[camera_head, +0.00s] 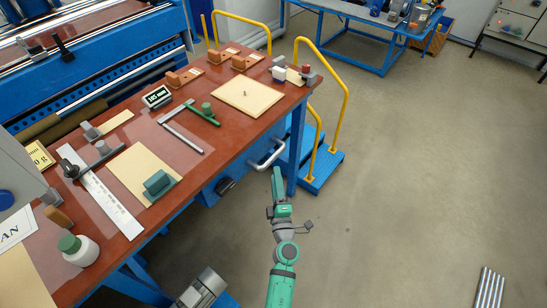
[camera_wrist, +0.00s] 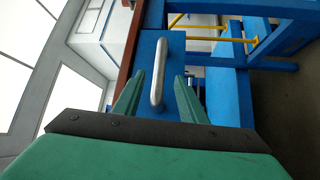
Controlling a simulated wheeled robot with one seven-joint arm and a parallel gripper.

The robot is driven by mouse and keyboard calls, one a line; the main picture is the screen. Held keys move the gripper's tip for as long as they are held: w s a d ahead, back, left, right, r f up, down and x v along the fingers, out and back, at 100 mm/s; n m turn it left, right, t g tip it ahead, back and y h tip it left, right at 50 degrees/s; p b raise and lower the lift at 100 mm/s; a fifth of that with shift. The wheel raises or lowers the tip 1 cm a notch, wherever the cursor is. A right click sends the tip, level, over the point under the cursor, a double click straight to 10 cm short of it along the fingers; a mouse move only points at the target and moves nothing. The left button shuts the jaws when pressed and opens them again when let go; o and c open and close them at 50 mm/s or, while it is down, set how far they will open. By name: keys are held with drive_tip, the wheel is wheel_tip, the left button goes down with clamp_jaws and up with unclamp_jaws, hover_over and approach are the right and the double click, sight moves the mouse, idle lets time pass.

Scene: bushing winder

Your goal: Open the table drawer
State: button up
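The blue table drawer (camera_head: 232,176) sits under the red-brown table top (camera_head: 225,135) and looks shut. Its silver bar handle (camera_head: 268,156) sticks out from the front. My gripper (camera_head: 278,188) is in front of the handle, to its lower right in the head view. In the wrist view the handle (camera_wrist: 158,72) stands upright between the two green fingers of my gripper (camera_wrist: 160,92), which are spread apart. Its lower end reaches between the fingers. I cannot tell whether either finger touches it.
Blue steps (camera_head: 318,172) with yellow handrails (camera_head: 342,105) stand just right of the table's end. A dark handle-like part (camera_head: 225,186) sits left of the drawer. Tools and boards lie on the table top.

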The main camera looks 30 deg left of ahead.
sight(273, 157)
drive_tip(key=x, duration=0.9)
drive_tip(key=shift+w, duration=0.1)
drive_tip(key=shift+d, duration=0.1)
clamp_jaws()
